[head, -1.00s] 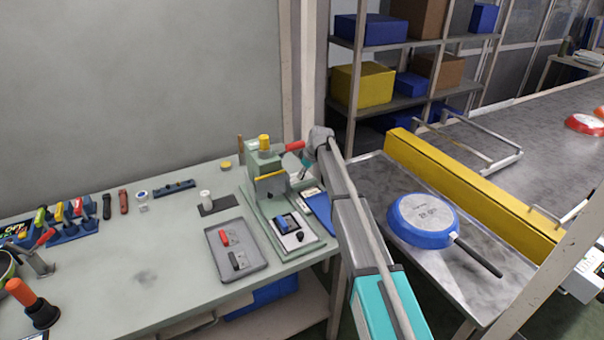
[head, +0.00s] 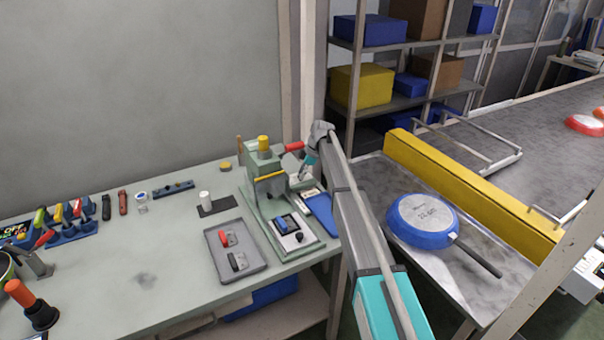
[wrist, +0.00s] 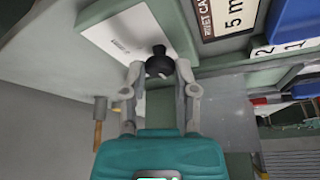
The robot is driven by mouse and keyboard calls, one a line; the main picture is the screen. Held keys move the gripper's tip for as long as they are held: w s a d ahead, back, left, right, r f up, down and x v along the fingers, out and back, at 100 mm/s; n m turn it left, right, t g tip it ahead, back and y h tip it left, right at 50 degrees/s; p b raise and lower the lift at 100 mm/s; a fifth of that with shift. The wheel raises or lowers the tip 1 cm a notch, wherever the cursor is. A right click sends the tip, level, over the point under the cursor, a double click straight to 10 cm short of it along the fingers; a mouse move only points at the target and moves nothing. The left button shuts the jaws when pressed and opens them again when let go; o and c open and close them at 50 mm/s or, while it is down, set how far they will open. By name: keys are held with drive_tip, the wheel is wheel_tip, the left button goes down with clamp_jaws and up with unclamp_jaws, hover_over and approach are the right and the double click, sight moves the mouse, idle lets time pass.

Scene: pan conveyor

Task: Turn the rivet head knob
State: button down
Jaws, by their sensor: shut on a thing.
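The black round knob (wrist: 160,64) shows in the wrist view, standing out from a white plate on a green body. My gripper (wrist: 160,72) has one finger on each side of it, with the tips closed against it. In the head view my gripper (head: 302,172) is at the right side of the green rivet press (head: 263,165), and the knob between its fingers cannot be made out there. A label reading "5 m" (wrist: 230,18) is beside the plate in the wrist view.
The press has a red-tipped lever (head: 293,147) near my wrist. A grey tray (head: 237,270) with small red and black parts lies left of the press base. A blue pan (head: 422,220) lies upside down on the metal table at right.

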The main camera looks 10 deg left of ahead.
drive_tip(key=shift+s, duration=0.1)
drive_tip(key=shift+c, duration=1.9)
unclamp_jaws()
drive_tip(key=m+t, duration=0.2)
drive_tip(key=m, duration=0.4)
drive_tip(key=shift+s, duration=0.1)
drive_tip(key=m+t, duration=0.1)
drive_tip(key=m, duration=0.2)
drive_tip(key=m+t+h, duration=0.1)
drive_tip(key=m, duration=0.2)
drive_tip(key=shift+s+a, duration=0.1)
drive_tip(key=shift+a, duration=0.05)
drive_tip(key=p+v, duration=1.3)
drive_tip(key=v, duration=0.1)
drive_tip(key=s+d+m+h+p, duration=0.1)
drive_tip(key=s+d+m, duration=0.1)
drive_tip(key=s+d, duration=0.5)
drive_tip(key=s+d+m+g+h+p, duration=0.1)
drive_tip(key=s+d+m, duration=0.1)
drive_tip(key=s+d, duration=0.5)
drive_tip(key=s+r, duration=0.1)
drive_tip(key=s, duration=0.3)
